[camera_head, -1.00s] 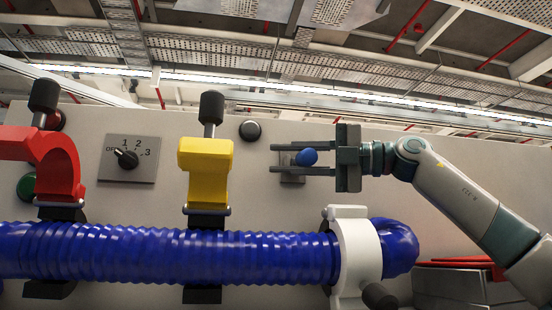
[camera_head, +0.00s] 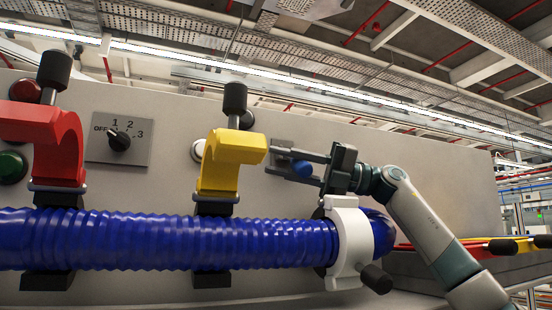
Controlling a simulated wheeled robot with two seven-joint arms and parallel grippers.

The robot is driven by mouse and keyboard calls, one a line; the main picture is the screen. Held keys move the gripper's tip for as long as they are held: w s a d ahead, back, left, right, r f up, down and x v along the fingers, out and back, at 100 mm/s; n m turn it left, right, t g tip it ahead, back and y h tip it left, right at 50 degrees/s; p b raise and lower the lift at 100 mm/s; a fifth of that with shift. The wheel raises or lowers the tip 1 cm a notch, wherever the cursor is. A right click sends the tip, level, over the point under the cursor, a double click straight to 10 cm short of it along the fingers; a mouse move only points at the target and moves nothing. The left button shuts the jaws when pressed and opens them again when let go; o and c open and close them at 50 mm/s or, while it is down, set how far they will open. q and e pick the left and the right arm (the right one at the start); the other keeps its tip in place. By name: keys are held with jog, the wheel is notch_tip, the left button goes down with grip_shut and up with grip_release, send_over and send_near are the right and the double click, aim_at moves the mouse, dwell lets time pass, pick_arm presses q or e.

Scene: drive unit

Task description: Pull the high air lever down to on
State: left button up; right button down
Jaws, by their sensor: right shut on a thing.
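The lever's blue ball knob (camera_head: 302,168) sits at the upper middle of the grey panel, right of the yellow clamp. My right gripper (camera_head: 284,160) comes in from the right with its two fingers around the blue knob, one above and one below, and is shut on it. The gripper slants, with its fingers pointing left and slightly up. The lever's base plate and shaft are mostly hidden behind the fingers. I cannot read any on or off marking by it. My left gripper is not in view.
A yellow clamp (camera_head: 232,160) stands close left of my fingertips. A blue ribbed hose (camera_head: 160,238) runs below, held by a white clamp (camera_head: 345,240) just under my gripper. A red clamp (camera_head: 62,145) and rotary switch (camera_head: 119,141) are farther left. The panel right of my arm is bare.

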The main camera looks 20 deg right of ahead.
jog(key=shift+f+n, duration=0.15)
jog(key=shift+n, duration=0.15)
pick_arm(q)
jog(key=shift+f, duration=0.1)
pick_arm(e)
jog(key=shift+w+f, duration=0.1)
jog(key=c, duration=1.4)
grip_release()
jog(key=shift+c, duration=0.2)
